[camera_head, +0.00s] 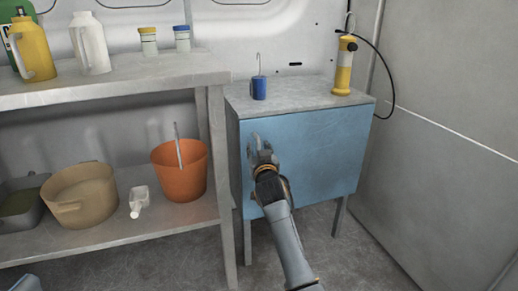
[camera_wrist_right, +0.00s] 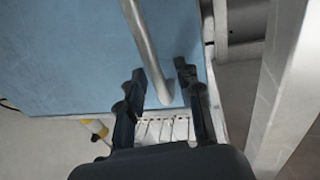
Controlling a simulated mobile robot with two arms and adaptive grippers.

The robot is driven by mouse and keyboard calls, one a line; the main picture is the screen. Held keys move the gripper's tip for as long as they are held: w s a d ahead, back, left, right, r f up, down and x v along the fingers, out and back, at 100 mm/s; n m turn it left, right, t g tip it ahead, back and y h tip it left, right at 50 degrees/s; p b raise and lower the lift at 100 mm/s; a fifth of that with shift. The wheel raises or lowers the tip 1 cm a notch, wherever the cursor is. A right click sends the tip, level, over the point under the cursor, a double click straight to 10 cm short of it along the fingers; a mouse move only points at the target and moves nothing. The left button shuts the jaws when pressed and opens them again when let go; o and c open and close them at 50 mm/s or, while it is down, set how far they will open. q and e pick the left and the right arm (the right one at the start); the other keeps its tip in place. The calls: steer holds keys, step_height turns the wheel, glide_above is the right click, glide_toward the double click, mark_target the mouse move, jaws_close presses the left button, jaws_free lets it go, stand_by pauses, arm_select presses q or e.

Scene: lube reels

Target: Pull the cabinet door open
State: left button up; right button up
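The blue cabinet door (camera_head: 320,150) fills the front of a grey-topped cabinet (camera_head: 300,97) and looks closed. My right gripper (camera_head: 262,153) is in front of the door's left part. In the right wrist view, a grey bar handle (camera_wrist_right: 143,35) runs across the blue door (camera_wrist_right: 70,50) and bends near my fingers. My right gripper's fingers (camera_wrist_right: 161,72) are apart, with the handle's end between them and a gap showing on the right side. Whether a finger touches the handle I cannot tell.
A blue can (camera_head: 259,88) and a yellow cylinder (camera_head: 343,66) with a black hose stand on the cabinet top. At left, a shelf (camera_head: 120,242) holds an orange bucket (camera_head: 180,169) and a tan tub (camera_head: 82,194). A grey wall (camera_head: 450,150) is close on the right.

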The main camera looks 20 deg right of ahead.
jaws_close()
stand_by(0.4)
steer(key=shift+s, duration=0.1)
